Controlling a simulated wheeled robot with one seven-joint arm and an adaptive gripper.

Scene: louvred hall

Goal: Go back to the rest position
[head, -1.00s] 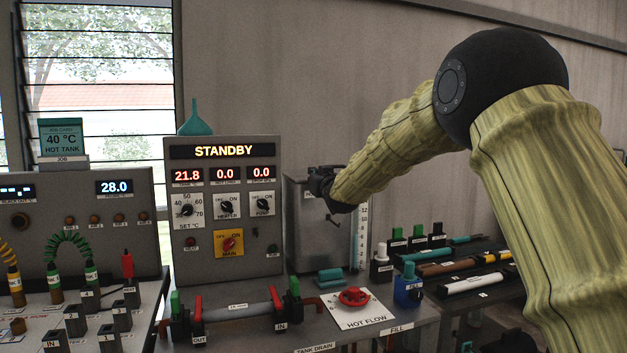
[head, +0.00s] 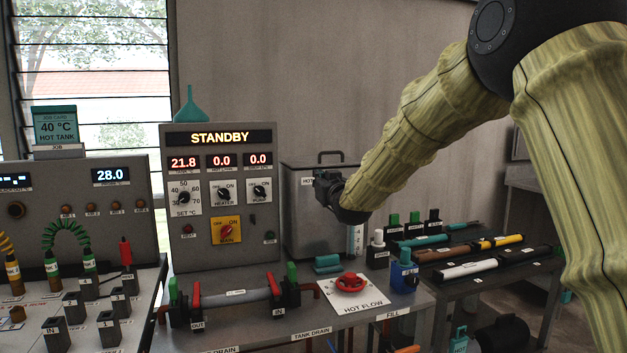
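My gripper (head: 322,190) is at the end of my arm in its yellow-green ribbed sleeve. It hangs in the air in front of the grey metal tank (head: 300,240), to the right of the control panel (head: 205,258). It looks small and dark, seen mostly from behind and the side. Its fingers are too small and dark to tell whether they are open or shut, and I see nothing clearly held. The control panel shows STANDBY, 21.8, 0.0 and 0.0.
A red valve wheel (head: 350,283) marked HOT FLOW and a pipe with red and green levers (head: 195,289) are on the bench below. A blue FILL part (head: 404,277) is to the right. Several tubes (head: 470,268) lie on the right-hand table. Wall space above the tank is free.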

